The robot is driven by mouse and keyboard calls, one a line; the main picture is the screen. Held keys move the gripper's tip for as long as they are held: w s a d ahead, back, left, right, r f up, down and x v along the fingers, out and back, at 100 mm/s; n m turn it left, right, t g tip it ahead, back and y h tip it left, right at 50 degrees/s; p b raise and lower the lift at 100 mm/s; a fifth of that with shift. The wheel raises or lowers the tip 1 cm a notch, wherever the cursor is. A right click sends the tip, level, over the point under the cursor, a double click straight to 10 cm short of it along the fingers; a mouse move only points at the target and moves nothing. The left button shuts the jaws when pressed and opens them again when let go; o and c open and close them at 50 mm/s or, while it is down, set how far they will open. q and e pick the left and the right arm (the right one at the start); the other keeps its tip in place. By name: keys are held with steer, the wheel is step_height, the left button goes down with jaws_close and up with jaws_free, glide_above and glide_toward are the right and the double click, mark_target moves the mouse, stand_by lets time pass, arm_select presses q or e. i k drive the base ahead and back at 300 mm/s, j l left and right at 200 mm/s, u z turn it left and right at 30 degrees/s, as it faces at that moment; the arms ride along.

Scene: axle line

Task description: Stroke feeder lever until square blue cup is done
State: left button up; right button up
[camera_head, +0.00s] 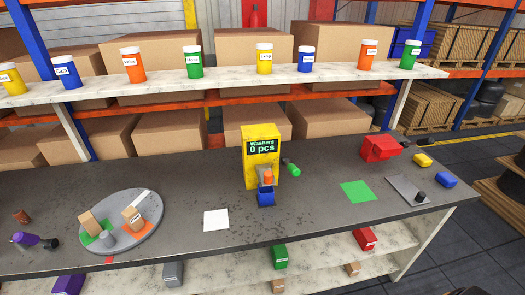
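The yellow feeder (257,135) stands on the dark table at the middle; its display reads "Washers 0 pcs". Its lever with a green handle (291,169) sticks out from the right side. The square blue cup (265,198) stands at the foot of the feeder, below the spout. A small orange piece (268,177) shows just above the cup. The inside of the cup cannot be made out. Neither of my grippers can be recognised in view.
A round grey turntable (148,232) with several blocks is at left, near a purple tool (25,238). A white square (216,220) and a green square (358,192) lie flat. A red box (381,148) and a grey plate (408,190) are at right. Labelled bottles line the shelf (225,80) behind.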

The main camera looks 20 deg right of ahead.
mark_target(293, 169)
steer(key=u, duration=0.4)
steer(key=k+l+u, duration=0.35)
steer(key=l, duration=0.2)
steer(key=k+l+u, duration=0.35)
steer(key=l, duration=0.15)
steer(key=k+l+u, duration=0.4)
steer(key=k+l, duration=0.35)
steer(key=k, duration=0.2)
steer(key=k+l, duration=0.4)
steer(key=k, duration=0.2)
